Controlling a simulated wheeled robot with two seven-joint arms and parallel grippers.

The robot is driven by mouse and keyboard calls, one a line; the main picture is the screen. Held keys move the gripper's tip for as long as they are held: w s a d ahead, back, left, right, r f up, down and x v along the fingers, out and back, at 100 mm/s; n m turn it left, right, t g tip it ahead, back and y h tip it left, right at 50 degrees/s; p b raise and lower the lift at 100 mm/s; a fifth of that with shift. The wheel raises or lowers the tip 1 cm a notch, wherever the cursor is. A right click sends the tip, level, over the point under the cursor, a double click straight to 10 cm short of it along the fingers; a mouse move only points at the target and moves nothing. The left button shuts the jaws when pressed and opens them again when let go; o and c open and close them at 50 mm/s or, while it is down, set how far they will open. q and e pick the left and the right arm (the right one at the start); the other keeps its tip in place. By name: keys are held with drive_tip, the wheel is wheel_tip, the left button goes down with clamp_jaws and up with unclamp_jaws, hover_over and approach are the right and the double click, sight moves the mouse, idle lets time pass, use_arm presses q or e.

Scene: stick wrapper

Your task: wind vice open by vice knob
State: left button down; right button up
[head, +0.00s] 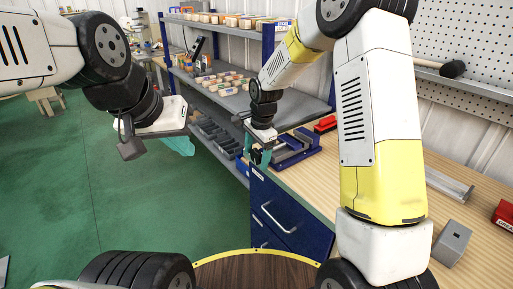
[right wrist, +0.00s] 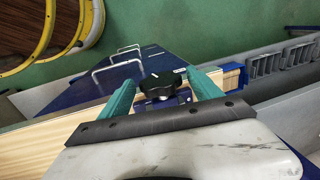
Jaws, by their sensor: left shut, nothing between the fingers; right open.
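The blue vice (head: 298,148) sits on the wooden workbench near its left end. Its black knob (right wrist: 162,85) shows in the right wrist view, in front of a small blue part of the vice (right wrist: 168,101). My right gripper (head: 258,156) is at the knob end of the vice. In the right wrist view, its teal fingers (right wrist: 165,84) are open, one on each side of the knob, with gaps visible; I cannot tell whether they reach fully around it. The head view hides the knob behind this gripper. My left gripper (head: 182,146) is shut and empty, away from the bench over the floor.
Blue drawers (head: 290,215) with metal handles are under the bench. A shelf rack (head: 235,98) with boxes and bins stands behind. A grey block (head: 452,243) and a red item (head: 505,215) lie on the bench at right. Green floor is open at left.

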drive_tip(key=shift+f, duration=0.25)
drive_tip(key=shift+a, duration=0.1)
drive_tip(key=c, duration=1.4)
drive_tip(key=shift+o, duration=0.2)
drive_tip(key=g+h, duration=0.2)
drive_tip(key=g, duration=0.1)
drive_tip(key=shift+w+a, duration=0.15)
drive_tip(key=shift+g+h, duration=1)
drive_tip(key=shift+g, duration=0.2)
